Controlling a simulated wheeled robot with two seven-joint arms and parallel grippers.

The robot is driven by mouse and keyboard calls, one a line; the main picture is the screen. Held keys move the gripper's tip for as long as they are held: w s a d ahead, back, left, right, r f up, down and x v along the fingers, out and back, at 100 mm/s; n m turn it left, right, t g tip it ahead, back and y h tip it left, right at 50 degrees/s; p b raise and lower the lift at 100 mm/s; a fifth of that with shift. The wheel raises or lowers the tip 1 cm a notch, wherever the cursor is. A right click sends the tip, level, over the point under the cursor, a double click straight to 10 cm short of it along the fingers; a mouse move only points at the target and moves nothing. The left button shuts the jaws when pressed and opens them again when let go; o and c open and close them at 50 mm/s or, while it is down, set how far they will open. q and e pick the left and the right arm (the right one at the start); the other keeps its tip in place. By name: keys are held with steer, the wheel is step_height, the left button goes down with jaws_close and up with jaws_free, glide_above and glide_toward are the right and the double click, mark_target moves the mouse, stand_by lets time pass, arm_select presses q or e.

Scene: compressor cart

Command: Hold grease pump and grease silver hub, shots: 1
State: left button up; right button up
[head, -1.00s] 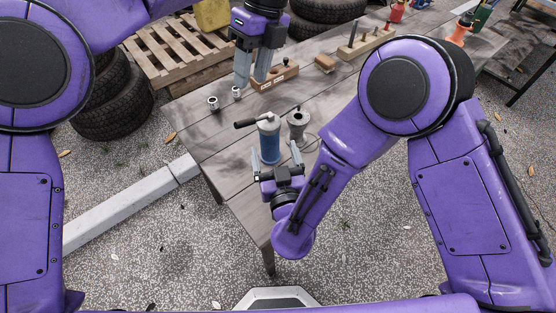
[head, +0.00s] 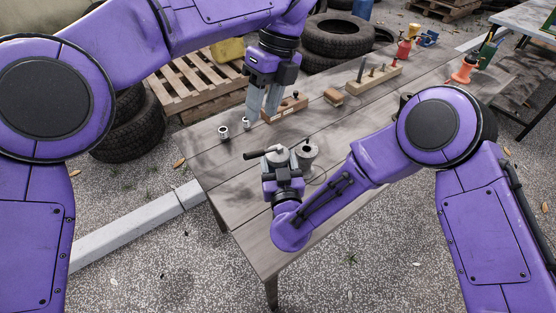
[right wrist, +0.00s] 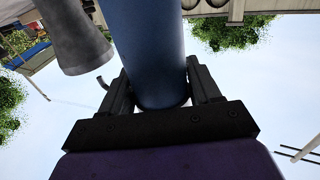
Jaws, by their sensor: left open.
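The grease pump, a blue cylinder with a black side handle (head: 254,155), stands near the table's front end. Its blue barrel (right wrist: 150,45) fills the middle of the right wrist view. My right gripper (head: 281,163) has its fingers against both sides of the barrel and hides most of it from the head view. A grey metal piece with a flared rim, which looks like the silver hub (head: 307,154), stands just right of the pump; it also shows in the right wrist view (right wrist: 75,40). My left gripper (head: 263,113) is open, pointing down, with nothing visible between its fingers.
Two small silver cylinders (head: 223,132) stand left of my left gripper. A wooden block (head: 285,109) with a dark knob lies beside its fingers. A brown block (head: 333,96), a peg rack (head: 372,78) and an orange container (head: 465,70) stand farther back on the table (head: 225,180).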

arm_select(q)
steer(key=shift+w+a+r, duration=0.1)
steer(key=shift+a+r, duration=0.1)
steer(key=shift+r, duration=0.05)
steer(key=c, duration=0.5)
steer(key=shift+a+r+h, duration=0.4)
steer(key=shift+a+r, duration=0.15)
steer(key=shift+a, duration=0.05)
jaws_close()
steer(key=shift+s+a+f+m+t+h, duration=0.25)
steer(key=shift+s+f+m+t+h, duration=0.15)
steer(key=shift+f+m, duration=0.95)
steer(key=shift+s+a+f+m+t+h, duration=0.2)
steer(key=shift+s+f+m+t+h, duration=0.15)
steer(key=shift+f+m, duration=1)
steer(key=shift+s+a+f+m+t+h, duration=0.25)
steer(key=shift+s+f+m+t+h, duration=0.15)
steer(key=shift+f+m, duration=0.9)
steer(key=shift+f, duration=0.2)
